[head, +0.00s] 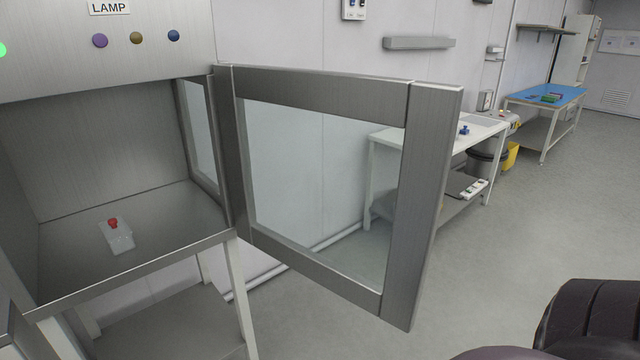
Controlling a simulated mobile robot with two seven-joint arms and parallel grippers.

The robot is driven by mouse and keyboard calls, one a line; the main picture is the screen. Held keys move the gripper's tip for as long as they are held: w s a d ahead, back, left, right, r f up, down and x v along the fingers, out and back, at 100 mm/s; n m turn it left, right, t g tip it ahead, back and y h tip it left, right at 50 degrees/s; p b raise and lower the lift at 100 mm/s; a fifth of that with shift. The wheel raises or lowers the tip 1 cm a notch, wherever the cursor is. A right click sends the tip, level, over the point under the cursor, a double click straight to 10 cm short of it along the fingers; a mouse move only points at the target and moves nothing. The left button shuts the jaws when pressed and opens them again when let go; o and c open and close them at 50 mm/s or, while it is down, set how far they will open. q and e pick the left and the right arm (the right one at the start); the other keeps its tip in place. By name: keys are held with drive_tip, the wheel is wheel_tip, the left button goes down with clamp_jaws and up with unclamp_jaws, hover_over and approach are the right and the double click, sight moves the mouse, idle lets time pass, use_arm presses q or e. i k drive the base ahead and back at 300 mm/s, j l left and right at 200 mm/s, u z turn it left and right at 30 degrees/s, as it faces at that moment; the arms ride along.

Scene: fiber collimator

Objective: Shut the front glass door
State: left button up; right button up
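The front glass door (395,92) stands wide open, hinged at the right edge of the metal cabinet (70,215). Its metal frame surrounds a clear pane (320,180), and it swings out toward the right of the view. The cabinet's opening is uncovered. Neither of my grippers shows in the head view. A dark rounded part at the bottom right corner seems to be mine, apart from the door in the picture.
The cabinet stands on white legs (240,300), with a lower shelf below. Behind the door are a white table (485,128) and a yellow bin (511,156). A blue-topped table (560,94) stands farther back. The grey floor to the right is open.

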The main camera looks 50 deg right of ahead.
sight(429, 112)
drive_tip(key=k+l+u, duration=0.2)
drive_tip(key=k+l, duration=0.3)
drive_tip(key=l, duration=0.25)
drive_tip(key=k+l+u, duration=0.2)
drive_tip(key=k+l, duration=0.45)
drive_tip(key=l, duration=0.2)
drive_tip(key=k+l+u, duration=0.1)
drive_tip(key=l, duration=0.2)
drive_tip(key=k+l+u, duration=0.1)
drive_tip(key=l, duration=0.25)
drive_tip(key=l+u, duration=0.15)
drive_tip(key=l, duration=0.7)
drive_tip(key=i+l, duration=0.1)
drive_tip(key=l, duration=0.8)
drive_tip(key=u, duration=0.05)
